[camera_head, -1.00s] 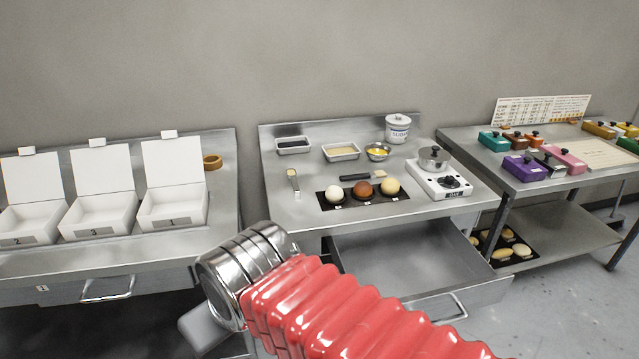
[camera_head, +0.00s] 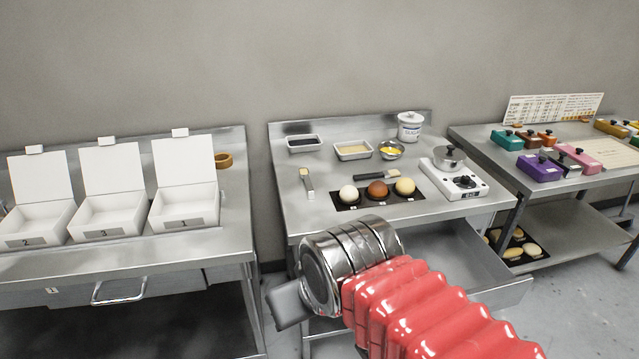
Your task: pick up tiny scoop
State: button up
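A tiny scoop (camera_head: 307,184), a small thin utensil with a pale end, lies at the left side of the middle steel table (camera_head: 290,213). My arm reaches in from the lower right, with a red ribbed sleeve and a shiny metal wrist. Its grey end part (camera_head: 288,303) points to the lower left, in front of the table and below the scoop in the picture. The fingertips cannot be made out, so the opening does not show. My gripper is well apart from the scoop.
A black tray with three balls (camera_head: 377,189), a dark-handled brush (camera_head: 377,175), a burner with a pot (camera_head: 453,181), small pans and a sugar jar (camera_head: 410,126) share the table. An open drawer (camera_head: 470,262) juts out below. White boxes (camera_head: 185,208) stand left.

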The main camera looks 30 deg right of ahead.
aim_at(304, 173)
jog(key=u, duration=0.05)
jog(key=i, duration=1)
jog(key=z, duration=0.05)
